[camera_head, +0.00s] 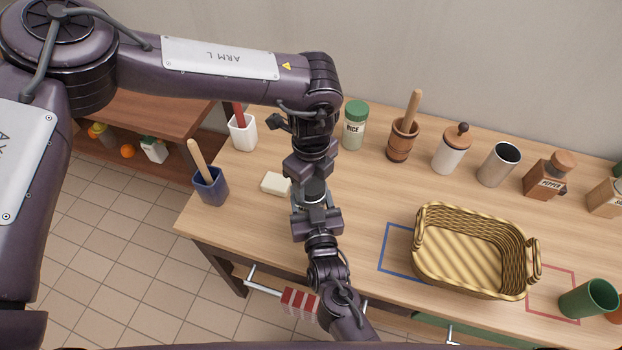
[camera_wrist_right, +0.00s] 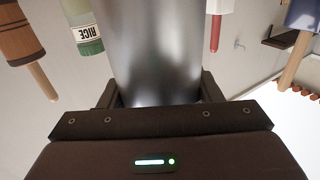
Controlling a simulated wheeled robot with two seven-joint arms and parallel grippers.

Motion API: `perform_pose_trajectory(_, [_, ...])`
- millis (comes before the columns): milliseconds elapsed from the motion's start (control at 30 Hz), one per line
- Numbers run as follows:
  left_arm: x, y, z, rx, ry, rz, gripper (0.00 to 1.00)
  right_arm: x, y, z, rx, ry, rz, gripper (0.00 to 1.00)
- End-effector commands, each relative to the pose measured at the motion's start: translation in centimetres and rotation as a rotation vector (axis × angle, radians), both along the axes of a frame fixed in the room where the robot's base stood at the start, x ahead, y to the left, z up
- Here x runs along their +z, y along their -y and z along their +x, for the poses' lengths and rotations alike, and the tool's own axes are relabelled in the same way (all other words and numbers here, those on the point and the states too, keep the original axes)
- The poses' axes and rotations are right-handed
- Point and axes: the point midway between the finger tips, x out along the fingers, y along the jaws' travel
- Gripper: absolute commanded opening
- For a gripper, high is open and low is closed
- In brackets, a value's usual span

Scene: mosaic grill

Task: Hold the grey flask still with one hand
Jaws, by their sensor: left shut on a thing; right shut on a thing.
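The grey flask (camera_head: 313,188) shows as a small grey patch between my two grippers, over the left part of the wooden table (camera_head: 370,190). In the right wrist view, the flask (camera_wrist_right: 155,50) is a shiny metal cylinder between the fingers. My right gripper (camera_head: 316,218) is shut around it; the fingers also show in the right wrist view (camera_wrist_right: 158,95). My left gripper (camera_head: 311,170) comes down from above and is shut at the flask's upper end. The arms hide most of the flask in the head view, so I cannot see exactly what part the left fingers grip.
A pale block (camera_head: 275,184) lies just left of the grippers. A blue cup (camera_head: 211,187), white cup (camera_head: 243,135) and rice jar (camera_head: 355,127) stand nearby. A wicker basket (camera_head: 422,262) is to the right, over a blue outline (camera_head: 382,258). A green cup (camera_head: 588,299) stands farther right.

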Motion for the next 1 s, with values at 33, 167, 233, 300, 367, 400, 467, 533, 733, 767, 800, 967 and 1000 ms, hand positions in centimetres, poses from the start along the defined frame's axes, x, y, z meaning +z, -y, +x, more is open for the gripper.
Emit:
perform_pose_trajectory(33, [0.00,-0.03,-0.02,-0.034,-0.001,0.001,0.27,0.01,-0.01,0.01,0.000,0.000,0.001,0.00])
perform_pose_trajectory(167, [-0.02,-0.06,0.00,-0.244,-0.002,0.001,0.27,0.00,0.00,0.01,0.000,0.000,0.001,0.00])
perform_pose_trajectory(233, [-0.02,-0.07,0.01,-0.402,-0.002,0.001,0.27,0.00,0.01,0.01,0.000,0.000,0.001,0.00])
perform_pose_trajectory(300, [-0.03,-0.07,0.01,-0.563,-0.003,0.001,0.27,0.00,0.01,0.01,0.000,0.000,0.001,0.00])
perform_pose_trajectory(367, [-0.04,-0.07,0.02,-0.701,-0.003,0.001,0.27,0.00,0.02,0.01,0.000,0.000,0.001,0.00])
perform_pose_trajectory(400, [-0.04,-0.07,0.02,-0.794,-0.004,0.002,0.27,0.00,0.02,0.01,0.000,0.000,0.001,0.00])
perform_pose_trajectory(467, [-0.05,-0.06,0.02,-0.934,-0.004,0.002,0.27,0.00,0.03,0.02,-0.001,0.000,0.001,0.00])
perform_pose_trajectory(533, [-0.06,-0.04,0.03,-1.088,-0.004,0.000,0.27,-0.01,0.03,0.02,-0.001,0.000,0.001,0.00])
perform_pose_trajectory(733, [-0.09,-0.05,0.05,-1.317,-0.005,0.000,0.27,-0.01,0.04,0.01,-0.001,0.000,0.001,0.00])
perform_pose_trajectory(767, [-0.09,-0.05,0.05,-1.316,-0.005,0.000,0.27,-0.01,0.04,0.01,-0.001,0.000,0.001,0.00])
perform_pose_trajectory(800, [-0.08,-0.05,0.05,-1.315,-0.005,0.000,0.27,-0.01,0.04,0.01,-0.001,0.000,0.001,0.00])
perform_pose_trajectory(967, [-0.08,-0.04,0.06,-1.313,-0.005,0.000,0.73,-0.02,0.04,0.01,-0.001,0.000,0.000,0.00])
perform_pose_trajectory(1000, [-0.08,-0.04,0.06,-1.313,-0.005,0.000,0.76,-0.02,0.04,0.01,-0.001,0.000,0.000,0.00])
